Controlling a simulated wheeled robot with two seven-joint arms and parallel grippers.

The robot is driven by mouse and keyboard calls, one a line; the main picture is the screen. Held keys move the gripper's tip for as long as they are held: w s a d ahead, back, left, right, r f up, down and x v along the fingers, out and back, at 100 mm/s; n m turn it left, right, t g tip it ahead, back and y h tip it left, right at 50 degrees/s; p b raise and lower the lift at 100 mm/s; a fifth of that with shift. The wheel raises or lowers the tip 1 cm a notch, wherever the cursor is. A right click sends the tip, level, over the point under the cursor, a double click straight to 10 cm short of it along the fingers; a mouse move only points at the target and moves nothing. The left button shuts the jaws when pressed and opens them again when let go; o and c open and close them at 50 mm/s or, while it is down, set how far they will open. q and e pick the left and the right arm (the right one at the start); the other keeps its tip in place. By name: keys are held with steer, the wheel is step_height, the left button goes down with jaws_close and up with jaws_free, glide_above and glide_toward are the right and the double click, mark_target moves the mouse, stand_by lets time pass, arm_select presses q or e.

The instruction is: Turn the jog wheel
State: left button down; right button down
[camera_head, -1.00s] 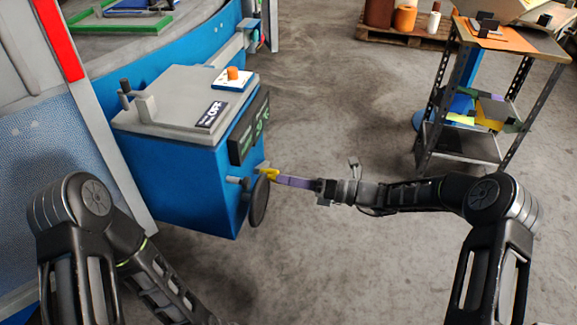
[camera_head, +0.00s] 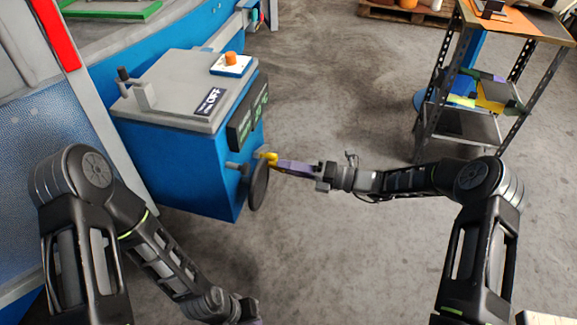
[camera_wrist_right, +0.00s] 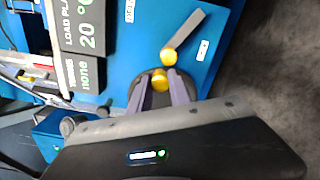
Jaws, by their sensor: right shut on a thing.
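The jog wheel (camera_head: 259,186) is a dark disc seen nearly edge-on at the right face of the blue machine. A yellow knob (camera_head: 268,157) shows near its top edge. My right gripper (camera_head: 277,163) reaches in from the right with purple fingers shut on the yellow knob. In the right wrist view the fingers (camera_wrist_right: 161,88) have a yellow ball (camera_wrist_right: 160,78) at their tips. A second yellow ball (camera_wrist_right: 168,57), at the end of a grey bar, is just beyond.
The blue machine (camera_head: 180,170) has a grey top with an orange button (camera_head: 231,58) and an OFF label. Its dark display (camera_wrist_right: 85,30) is beside the fingers in the wrist view. A shelf cart (camera_head: 455,125) stands at the right. The floor between is clear.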

steer(key=c, duration=1.2)
jaws_free()
steer(key=shift+d, duration=0.1)
steer(key=v, duration=0.7)
steer(key=shift+d, duration=0.3)
steer(key=shift+s, duration=0.1)
